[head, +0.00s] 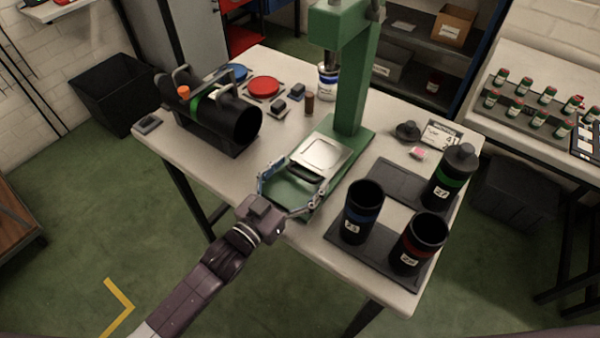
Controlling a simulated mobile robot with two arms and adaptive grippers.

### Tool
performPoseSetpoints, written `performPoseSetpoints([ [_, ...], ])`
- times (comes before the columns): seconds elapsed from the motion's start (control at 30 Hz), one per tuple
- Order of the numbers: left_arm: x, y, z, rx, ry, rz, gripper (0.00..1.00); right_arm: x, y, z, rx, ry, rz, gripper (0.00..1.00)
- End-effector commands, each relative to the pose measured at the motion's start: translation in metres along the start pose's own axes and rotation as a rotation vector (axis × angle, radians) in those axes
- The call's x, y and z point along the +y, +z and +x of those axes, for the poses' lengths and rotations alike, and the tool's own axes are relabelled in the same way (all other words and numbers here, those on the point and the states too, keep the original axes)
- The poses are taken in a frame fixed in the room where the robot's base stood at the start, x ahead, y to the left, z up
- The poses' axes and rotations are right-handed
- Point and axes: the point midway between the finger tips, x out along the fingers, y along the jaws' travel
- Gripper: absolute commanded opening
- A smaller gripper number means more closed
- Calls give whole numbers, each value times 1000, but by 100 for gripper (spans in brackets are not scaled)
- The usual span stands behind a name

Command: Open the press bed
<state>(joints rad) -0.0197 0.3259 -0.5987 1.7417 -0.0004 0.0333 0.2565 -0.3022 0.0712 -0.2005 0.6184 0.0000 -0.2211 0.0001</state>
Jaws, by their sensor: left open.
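The green press (352,85) stands at the back middle of the table. Its bed shows as a pale metal plate (322,153) at the foot of the column, with a dark handle-like part (307,173) at its front edge. My left gripper (291,188) is open over the front of the green base, its fingers spread to either side just in front of the dark part. Nothing shows between the fingers, and I cannot tell whether they touch the base. My right gripper is out of view.
A black cylinder (238,122) lies in a holder on the left. A red disc (264,87) and small parts lie behind. The table's front-left area is clear.

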Motion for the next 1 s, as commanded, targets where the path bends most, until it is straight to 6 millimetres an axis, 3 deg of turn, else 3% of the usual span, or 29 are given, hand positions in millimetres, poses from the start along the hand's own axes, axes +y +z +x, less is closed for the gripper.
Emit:
performPoseSetpoints([
  [0.13,0,0,0,0,0,0,83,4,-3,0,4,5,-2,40],
  [0.7,0,0,0,1,1,0,23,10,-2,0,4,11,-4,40],
  [0.87,0,-1,-12,-2,0,-1,22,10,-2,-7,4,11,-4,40],
  [1.0,0,-1,-44,-7,0,-1,22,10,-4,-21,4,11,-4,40],
])
